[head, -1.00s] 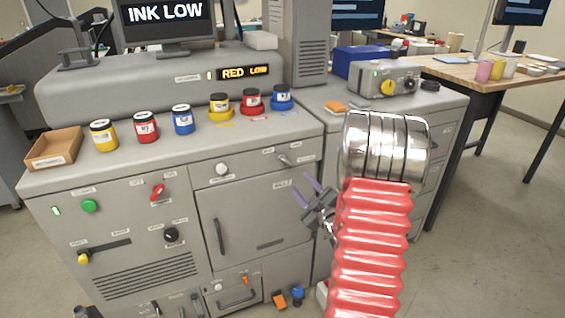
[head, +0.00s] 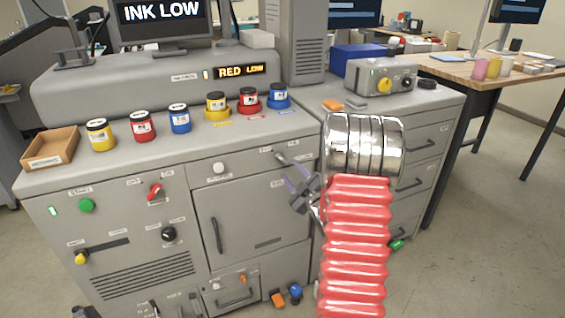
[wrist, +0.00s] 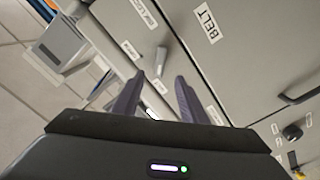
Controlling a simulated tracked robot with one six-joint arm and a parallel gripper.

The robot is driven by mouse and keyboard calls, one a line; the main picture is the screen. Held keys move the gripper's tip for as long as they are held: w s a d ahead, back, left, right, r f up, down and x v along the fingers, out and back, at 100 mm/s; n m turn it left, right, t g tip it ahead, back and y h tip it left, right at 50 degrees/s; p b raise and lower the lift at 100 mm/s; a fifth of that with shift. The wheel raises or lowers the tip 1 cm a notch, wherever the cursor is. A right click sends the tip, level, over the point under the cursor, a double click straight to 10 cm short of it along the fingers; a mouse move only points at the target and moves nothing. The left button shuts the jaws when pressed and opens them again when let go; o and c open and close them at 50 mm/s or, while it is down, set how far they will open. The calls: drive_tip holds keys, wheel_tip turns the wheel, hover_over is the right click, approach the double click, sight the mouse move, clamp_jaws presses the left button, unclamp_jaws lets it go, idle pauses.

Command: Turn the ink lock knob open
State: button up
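The ink lock knob is a small grey lever-shaped knob (head: 281,157) at the upper right of the grey machine's front, beside a small label. It also shows in the wrist view (wrist: 160,60), just ahead of the fingertips and roughly in line with the gap between them. My gripper (head: 293,176) is open and empty, its dark purple fingers pointing up-left just below the knob. The open fingers also show in the wrist view (wrist: 159,80). I see no clear contact with the knob.
The machine front (head: 250,215) also carries a white round knob (head: 219,168), a red knob (head: 154,191), a black knob (head: 168,234) and a green button (head: 86,205). Several ink jars stand on top, beside an open cardboard tray (head: 50,148). The display reads "RED LOW". A drawer cabinet (head: 425,150) stands right.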

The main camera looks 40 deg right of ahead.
sight(281, 159)
drive_tip(key=x, duration=0.8)
drive_tip(key=shift+f, duration=0.1)
clamp_jaws()
drive_tip(key=shift+a, duration=0.1)
